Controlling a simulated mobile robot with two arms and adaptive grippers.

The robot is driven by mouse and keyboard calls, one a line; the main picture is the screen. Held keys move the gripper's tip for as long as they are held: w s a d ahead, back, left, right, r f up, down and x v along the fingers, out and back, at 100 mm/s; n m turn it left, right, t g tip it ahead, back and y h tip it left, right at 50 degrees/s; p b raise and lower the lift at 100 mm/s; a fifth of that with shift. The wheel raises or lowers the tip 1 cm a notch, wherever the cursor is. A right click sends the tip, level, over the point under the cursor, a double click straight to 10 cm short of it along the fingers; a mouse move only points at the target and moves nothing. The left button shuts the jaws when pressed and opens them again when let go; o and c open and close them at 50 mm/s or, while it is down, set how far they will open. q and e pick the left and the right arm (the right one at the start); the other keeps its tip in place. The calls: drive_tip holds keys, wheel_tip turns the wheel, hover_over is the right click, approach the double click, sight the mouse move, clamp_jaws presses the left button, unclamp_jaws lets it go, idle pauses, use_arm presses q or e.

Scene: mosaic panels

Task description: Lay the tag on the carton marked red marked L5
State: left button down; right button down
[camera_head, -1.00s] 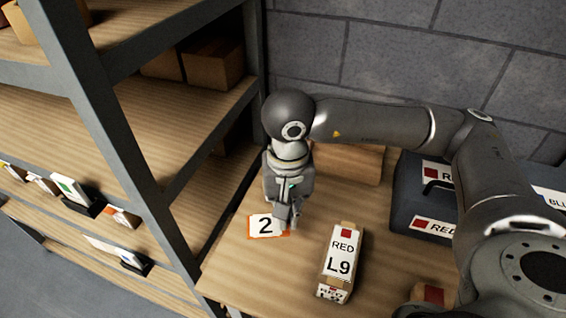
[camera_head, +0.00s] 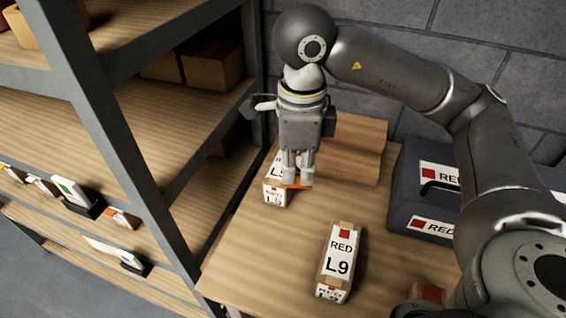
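My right gripper (camera_head: 297,180) points down over the back left of the table. Its fingers are close together on the tag, of which only a thin orange edge (camera_head: 298,186) shows. The tag's face is turned out of sight. Another carton (camera_head: 338,262), marked RED L9, stands nearer the front. My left gripper is not in view.
Plain brown boxes (camera_head: 358,135) stand behind the gripper against the wall. A dark blue case (camera_head: 405,193) with red-marked labels is at the right. A shelf rack post (camera_head: 130,150) bounds the left. Bare wooden table (camera_head: 255,270) lies left of the L9 carton.

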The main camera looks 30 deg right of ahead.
drive_tip(key=m, duration=0.1)
drive_tip(key=r+m, duration=0.1)
drive_tip(key=shift+d+r+m, duration=0.2)
drive_tip(key=shift+r+m, duration=0.05)
drive_tip(key=shift+m, duration=0.15)
drive_tip(key=shift+w, duration=0.1)
drive_tip(key=w+d+f+p, duration=0.1)
drive_tip(key=w+f, duration=0.1)
drive_tip(key=w, duration=0.2)
drive_tip(key=w+f+p, duration=0.1)
drive_tip(key=w+f, duration=0.2)
drive_tip(key=w, duration=0.1)
drive_tip(key=w+d+f+p, duration=0.1)
drive_tip(key=w+f, duration=0.2)
drive_tip(key=w, duration=0.1)
drive_tip(key=shift+d, duration=0.3)
drive_tip(key=shift+w+d+f, duration=0.1)
drive_tip(key=shift+w+f, duration=0.25)
drive_tip(key=shift+f, duration=0.2)
drive_tip(key=f+p, duration=0.2)
drive_tip(key=f, duration=0.1)
drive_tip(key=shift+w, duration=0.3)
drive_tip(key=shift+d+f, duration=0.1)
drive_tip(key=shift+f, duration=0.35)
